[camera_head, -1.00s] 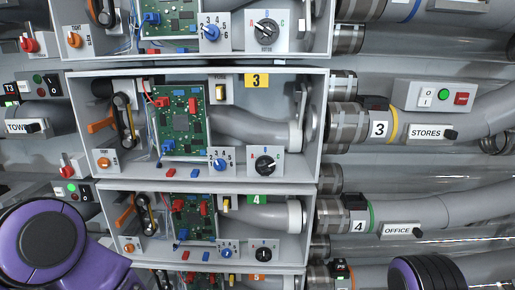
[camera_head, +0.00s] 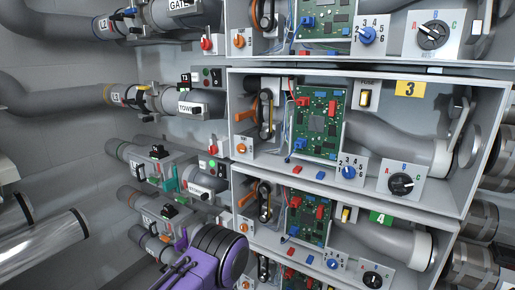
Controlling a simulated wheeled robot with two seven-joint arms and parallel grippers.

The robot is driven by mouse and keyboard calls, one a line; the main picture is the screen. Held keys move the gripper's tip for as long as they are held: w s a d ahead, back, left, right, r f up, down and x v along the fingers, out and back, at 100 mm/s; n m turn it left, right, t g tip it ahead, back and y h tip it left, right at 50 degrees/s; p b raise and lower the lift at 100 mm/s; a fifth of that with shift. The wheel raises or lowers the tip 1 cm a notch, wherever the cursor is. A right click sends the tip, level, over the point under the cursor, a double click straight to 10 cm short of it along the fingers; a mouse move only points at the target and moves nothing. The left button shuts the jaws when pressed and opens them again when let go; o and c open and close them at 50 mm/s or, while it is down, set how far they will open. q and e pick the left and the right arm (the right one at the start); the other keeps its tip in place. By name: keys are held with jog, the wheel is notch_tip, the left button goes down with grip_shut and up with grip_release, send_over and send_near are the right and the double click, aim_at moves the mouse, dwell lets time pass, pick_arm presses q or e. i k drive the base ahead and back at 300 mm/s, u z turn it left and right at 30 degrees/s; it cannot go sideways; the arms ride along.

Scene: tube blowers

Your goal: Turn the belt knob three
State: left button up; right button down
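Box 3 is the open grey box with the yellow label "3" (camera_head: 411,89). At its lower left is an orange knob (camera_head: 241,148) on a small light plate, below an orange lever (camera_head: 244,115). A dark belt (camera_head: 265,112) runs upright over pulleys beside them. I take the orange knob for the belt knob; its lettering is too small to read here. A purple and black part of my arm (camera_head: 205,262) is at the bottom, below and left of box 3 and apart from it. Neither gripper shows.
Box 3 also holds a green circuit board (camera_head: 318,125), a blue numbered knob (camera_head: 348,172) and a black A-B-C knob (camera_head: 401,184). Box 4, labelled green (camera_head: 380,218), is below. Grey pipes (camera_head: 60,108) and switches fill the left.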

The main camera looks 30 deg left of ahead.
aim_at(241, 149)
jog(key=u, duration=0.7)
jog(key=i, duration=0.3)
jog(key=z, duration=0.1)
